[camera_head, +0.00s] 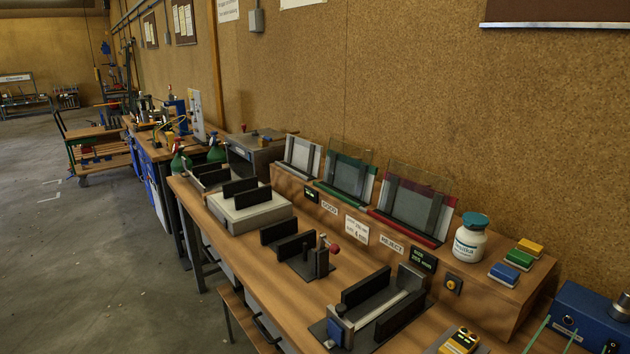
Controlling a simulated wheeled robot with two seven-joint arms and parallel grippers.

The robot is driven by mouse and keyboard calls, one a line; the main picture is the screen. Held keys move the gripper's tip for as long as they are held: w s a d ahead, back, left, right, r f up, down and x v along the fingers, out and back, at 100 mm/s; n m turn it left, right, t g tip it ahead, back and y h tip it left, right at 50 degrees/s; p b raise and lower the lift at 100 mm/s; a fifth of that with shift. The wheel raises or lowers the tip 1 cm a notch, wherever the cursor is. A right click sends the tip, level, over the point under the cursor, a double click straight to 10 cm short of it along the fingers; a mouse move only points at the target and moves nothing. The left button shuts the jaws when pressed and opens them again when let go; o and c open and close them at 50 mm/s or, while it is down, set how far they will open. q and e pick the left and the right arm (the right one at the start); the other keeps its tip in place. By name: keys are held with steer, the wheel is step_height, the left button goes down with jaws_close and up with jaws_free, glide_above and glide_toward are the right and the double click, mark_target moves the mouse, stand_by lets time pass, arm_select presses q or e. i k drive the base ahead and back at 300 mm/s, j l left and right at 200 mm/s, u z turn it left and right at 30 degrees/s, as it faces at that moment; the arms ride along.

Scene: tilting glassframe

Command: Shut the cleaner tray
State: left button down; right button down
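No part is clearly marked as the cleaner tray. A grey metal box-shaped machine (254,152) stands at the far end of the bench, with a black-railed holder (210,176) at its front left that may be a tray sticking out. Nearer, a low white box (250,213) carries two upright black rails. I cannot tell from this view whether any tray is open or shut. Neither of my grippers is in view.
The wooden bench (232,250) holds a black fixture with a red-knobbed lever (333,248) and a larger railed fixture (335,332).

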mark_target(207, 177)
steer(key=i+j+z, duration=0.25)
steer(key=j, duration=0.35)
steer(key=i+j+z, duration=0.15)
steer(key=i+j, duration=0.15)
steer(key=i+j+z, duration=0.1)
steer(key=j, duration=0.25)
steer(key=i+j+z, duration=0.15)
steer(key=j, duration=0.2)
steer(key=i+j+z, duration=0.1)
steer(key=j, duration=0.25)
